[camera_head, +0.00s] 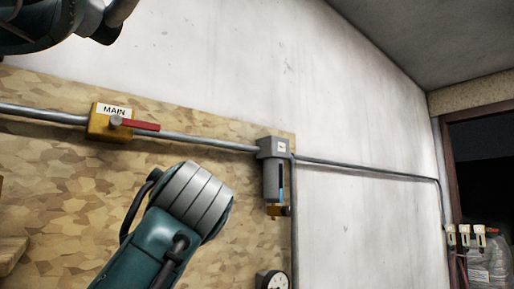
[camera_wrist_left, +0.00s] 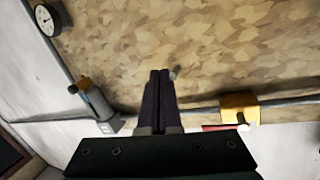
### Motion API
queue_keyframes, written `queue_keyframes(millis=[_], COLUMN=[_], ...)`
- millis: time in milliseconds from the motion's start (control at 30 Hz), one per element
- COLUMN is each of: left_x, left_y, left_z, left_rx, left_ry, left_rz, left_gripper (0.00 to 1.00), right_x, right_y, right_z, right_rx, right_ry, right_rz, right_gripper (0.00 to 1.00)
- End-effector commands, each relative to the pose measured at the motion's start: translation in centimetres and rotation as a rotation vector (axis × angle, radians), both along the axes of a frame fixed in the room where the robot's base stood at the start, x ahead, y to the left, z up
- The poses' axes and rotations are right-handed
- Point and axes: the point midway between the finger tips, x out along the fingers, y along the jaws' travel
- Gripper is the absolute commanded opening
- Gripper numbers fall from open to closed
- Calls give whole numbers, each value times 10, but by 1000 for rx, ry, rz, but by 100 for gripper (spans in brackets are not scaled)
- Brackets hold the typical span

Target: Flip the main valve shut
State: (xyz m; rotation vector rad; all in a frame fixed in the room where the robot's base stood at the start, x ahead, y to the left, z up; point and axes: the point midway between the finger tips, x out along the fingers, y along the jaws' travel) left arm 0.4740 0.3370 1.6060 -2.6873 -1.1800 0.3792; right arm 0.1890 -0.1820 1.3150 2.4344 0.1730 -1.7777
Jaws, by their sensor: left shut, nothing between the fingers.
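The main valve is a yellow block (camera_head: 98,127) on a grey pipe, under a white "MAIN" label (camera_head: 113,110). Its red lever (camera_head: 141,126) points right from a grey pivot, roughly along the pipe. In the left wrist view the yellow block (camera_wrist_left: 239,104) is at the right, and the red lever (camera_wrist_left: 213,128) shows partly, beside the gripper body. My left gripper (camera_wrist_left: 158,74) is shut and empty, its dark fingers pointing at the wooden board, apart from the lever. My left fingers do not show in the head view. My right gripper is in neither view.
A grey filter unit (camera_head: 272,180) hangs on the pipe right of the valve, with a round gauge (camera_head: 271,280) below. My teal and silver arm link stands in front of the board (camera_head: 60,170). Small valves (camera_head: 465,233) are at far right. The white wall above is clear.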

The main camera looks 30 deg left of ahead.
Motion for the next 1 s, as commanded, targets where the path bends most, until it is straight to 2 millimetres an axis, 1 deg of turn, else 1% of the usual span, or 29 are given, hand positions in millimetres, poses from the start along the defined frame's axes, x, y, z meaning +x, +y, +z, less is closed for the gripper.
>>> queue_keyframes(millis=[33,67,100,167,200,267,300,400,433,500,600,1000], left_x=[6,8,9,8,7,2,-1,-10,-13,-17,-20,-21], left_y=[4,7,9,12,13,14,14,13,13,12,11,10], left_z=[20,36,56,87,106,132,148,178,185,197,206,209], left_rx=[30,50,76,116,139,172,191,232,240,257,267,269], left_ry=[-73,-114,-164,-236,-281,-340,-375,-441,-456,-480,-497,-499], left_rz=[37,60,88,129,153,186,204,242,250,263,273,275], left_gripper=[0,0,0,0,0,0,0,0,0,0,0,0], right_x=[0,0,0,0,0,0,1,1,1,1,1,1], right_y=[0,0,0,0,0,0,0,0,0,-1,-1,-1], right_z=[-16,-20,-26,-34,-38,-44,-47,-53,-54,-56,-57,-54], right_rx=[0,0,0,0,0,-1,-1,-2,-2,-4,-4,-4], right_ry=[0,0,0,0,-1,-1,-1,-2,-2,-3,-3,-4], right_rz=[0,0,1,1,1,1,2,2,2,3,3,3], right_gripper=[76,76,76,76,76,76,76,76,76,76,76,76])
